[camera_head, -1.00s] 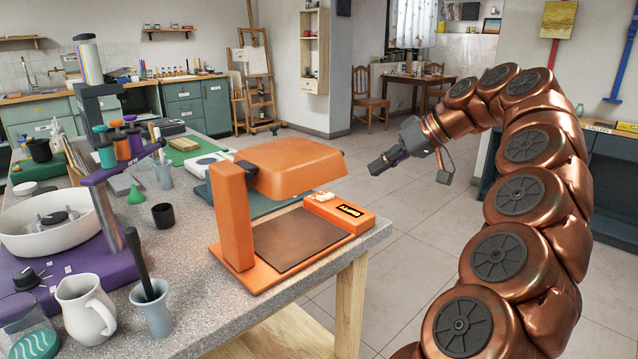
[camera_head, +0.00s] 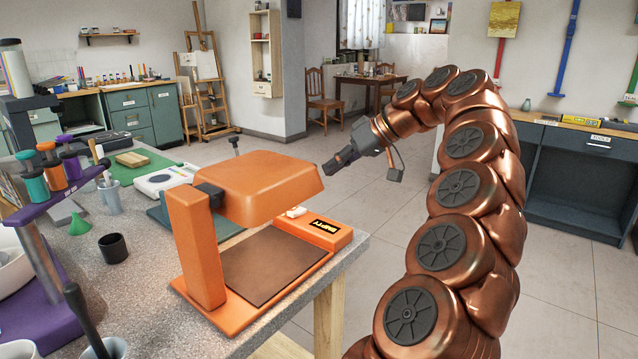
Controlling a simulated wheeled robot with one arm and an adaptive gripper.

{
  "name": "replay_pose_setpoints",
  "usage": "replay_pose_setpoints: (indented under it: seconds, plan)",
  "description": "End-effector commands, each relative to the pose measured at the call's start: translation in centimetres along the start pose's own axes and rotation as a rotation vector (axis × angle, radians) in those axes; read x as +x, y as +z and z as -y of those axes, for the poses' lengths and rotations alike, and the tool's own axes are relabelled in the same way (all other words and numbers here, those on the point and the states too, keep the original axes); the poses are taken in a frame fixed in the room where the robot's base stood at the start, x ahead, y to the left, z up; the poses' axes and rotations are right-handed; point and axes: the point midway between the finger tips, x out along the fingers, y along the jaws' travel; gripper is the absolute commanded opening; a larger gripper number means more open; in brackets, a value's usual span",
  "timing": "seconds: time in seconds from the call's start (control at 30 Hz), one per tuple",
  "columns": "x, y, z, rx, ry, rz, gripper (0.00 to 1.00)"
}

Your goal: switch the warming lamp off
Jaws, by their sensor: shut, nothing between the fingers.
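The orange warming lamp (camera_head: 195,245) stands at the right end of the speckled counter. Its wide orange hood (camera_head: 262,182) hangs over a brown plate (camera_head: 268,268). My gripper (camera_head: 330,170) is shut and empty, just right of the hood and above the switch strip, apart from both in the picture.
Tiled floor right of the counter is open. A dark workbench (camera_head: 570,180) stands at the far right.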

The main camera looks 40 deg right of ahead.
Motion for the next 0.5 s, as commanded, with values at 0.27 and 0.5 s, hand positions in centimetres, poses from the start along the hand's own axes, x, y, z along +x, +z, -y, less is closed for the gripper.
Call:
replay_pose_setpoints:
  seconds: [0.27,0.5]
  plan:
    - [3.7,0.2,0.0,0.001,-0.003,0.004,0.0]
    - [7.8,0.3,-0.1,0.001,-0.001,0.004,0.0]
